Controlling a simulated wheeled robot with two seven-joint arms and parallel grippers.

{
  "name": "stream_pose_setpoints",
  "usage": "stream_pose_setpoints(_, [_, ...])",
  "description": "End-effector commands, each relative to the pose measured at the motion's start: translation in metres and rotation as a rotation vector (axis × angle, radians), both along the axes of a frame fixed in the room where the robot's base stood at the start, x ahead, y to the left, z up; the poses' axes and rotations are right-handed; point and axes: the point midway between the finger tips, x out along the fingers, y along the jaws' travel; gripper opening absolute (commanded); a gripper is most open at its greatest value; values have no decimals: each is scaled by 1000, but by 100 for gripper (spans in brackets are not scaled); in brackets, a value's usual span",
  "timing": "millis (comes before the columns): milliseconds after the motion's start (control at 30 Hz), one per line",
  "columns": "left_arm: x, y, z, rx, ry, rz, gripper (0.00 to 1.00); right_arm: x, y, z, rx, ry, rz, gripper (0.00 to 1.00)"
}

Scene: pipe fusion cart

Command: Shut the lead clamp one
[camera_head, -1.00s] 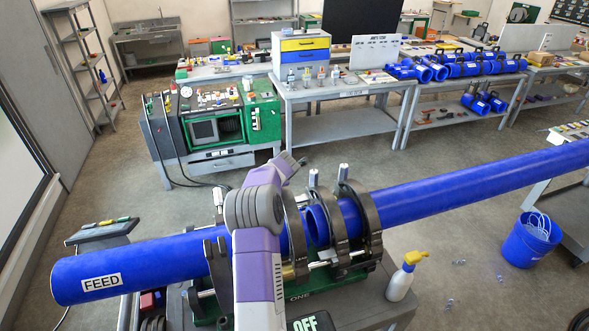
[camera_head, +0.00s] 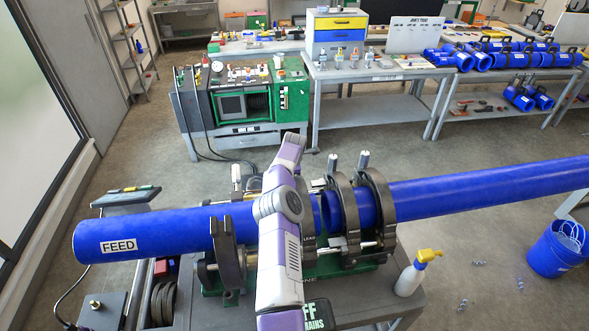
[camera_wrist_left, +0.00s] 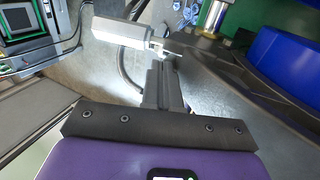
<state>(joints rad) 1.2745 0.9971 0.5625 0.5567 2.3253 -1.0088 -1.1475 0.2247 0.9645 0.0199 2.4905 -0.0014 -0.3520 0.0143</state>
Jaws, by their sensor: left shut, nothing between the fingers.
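A blue pipe marked FEED (camera_head: 165,231) lies across the cart through several dark ring clamps. One clamp stands left of my arm (camera_head: 226,252); two stand to its right, a nearer ring (camera_head: 346,208) and a farther one (camera_head: 379,208). A LEAD label shows partly beside my arm, which hides much of the clamp behind it. In the left wrist view my left gripper (camera_wrist_left: 160,68) is shut and empty, close to a grey handle with a thin rod (camera_wrist_left: 122,30). A dark clamp ring (camera_wrist_left: 225,82) and blue pipe (camera_wrist_left: 288,65) are to its right. Whether lead clamp one is latched cannot be told.
A second long blue pipe (camera_head: 490,184) runs off to the right. A spray bottle (camera_head: 414,274) stands at the cart's right corner. A blue bucket (camera_head: 556,249) is on the floor at right. A green machine bench (camera_head: 245,98) stands behind, with open floor between.

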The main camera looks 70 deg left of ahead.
Motion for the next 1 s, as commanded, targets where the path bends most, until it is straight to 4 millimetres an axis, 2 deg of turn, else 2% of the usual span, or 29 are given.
stream_pose_setpoints(100, [-2, -1, -8, -16, 6, 0, 0, 0, 0, 0, 0, 0, 0, 43])
stream_pose_setpoints(667, [-5, -2, -13, -28, 14, -1, 0, 0, 0, -1, 0, 0, 0, 43])
stream_pose_setpoints(833, [-6, -5, -5, -28, 12, 0, 0, 0, 0, -4, 0, 0, 0, 43])
stream_pose_setpoints(1000, [-8, -11, 16, -19, 11, -2, 0, 0, 0, -8, 0, 0, 0, 43])
